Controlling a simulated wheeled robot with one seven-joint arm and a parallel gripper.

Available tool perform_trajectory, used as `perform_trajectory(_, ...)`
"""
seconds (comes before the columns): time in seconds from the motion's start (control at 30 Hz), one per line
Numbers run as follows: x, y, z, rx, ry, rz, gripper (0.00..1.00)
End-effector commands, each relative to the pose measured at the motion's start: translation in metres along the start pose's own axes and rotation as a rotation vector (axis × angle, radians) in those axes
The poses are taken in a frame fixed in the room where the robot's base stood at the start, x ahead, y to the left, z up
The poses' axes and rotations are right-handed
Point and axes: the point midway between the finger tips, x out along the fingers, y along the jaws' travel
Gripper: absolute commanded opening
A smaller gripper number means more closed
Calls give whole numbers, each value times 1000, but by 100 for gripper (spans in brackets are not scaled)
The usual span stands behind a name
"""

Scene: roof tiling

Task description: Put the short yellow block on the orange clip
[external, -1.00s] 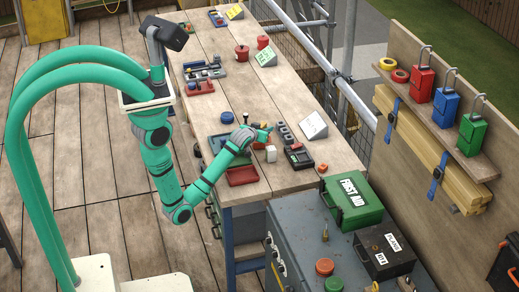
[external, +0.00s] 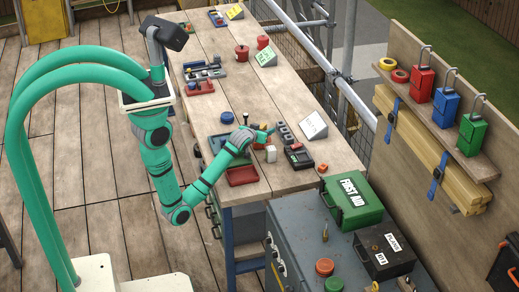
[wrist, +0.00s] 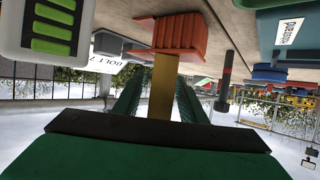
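In the wrist view, a yellow block (wrist: 163,88) stands between the two green ribbed fingers of my gripper (wrist: 162,100), which look closed on its sides. Its far end meets the orange clip (wrist: 180,36), a ridged open-sided piece on the worktop. Whether the block is seated in the clip or only touching it is hard to tell. In the external view my gripper (external: 263,132) is low over the near part of the workbench, and the arm and fingers largely hide block and clip.
A white piece with green bars (wrist: 50,30) is close beside the clip. A dark upright peg (wrist: 225,78) is on the other side. A red tray (external: 242,176), a dark box (external: 298,157) and a row of grey blocks (external: 285,134) lie around my gripper on the workbench (external: 285,180).

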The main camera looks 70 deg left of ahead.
Motion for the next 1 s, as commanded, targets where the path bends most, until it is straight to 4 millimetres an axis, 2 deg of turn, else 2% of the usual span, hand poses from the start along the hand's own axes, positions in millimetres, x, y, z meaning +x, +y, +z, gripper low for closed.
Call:
perform_trajectory(0.3,-62,1,0,1,0,3,38)
perform_trajectory(0.5,-94,0,1,0,-1,1,38)
perform_trajectory(0.7,-110,0,0,0,0,1,38)
perform_trajectory(1.0,-112,0,0,0,-1,0,38)
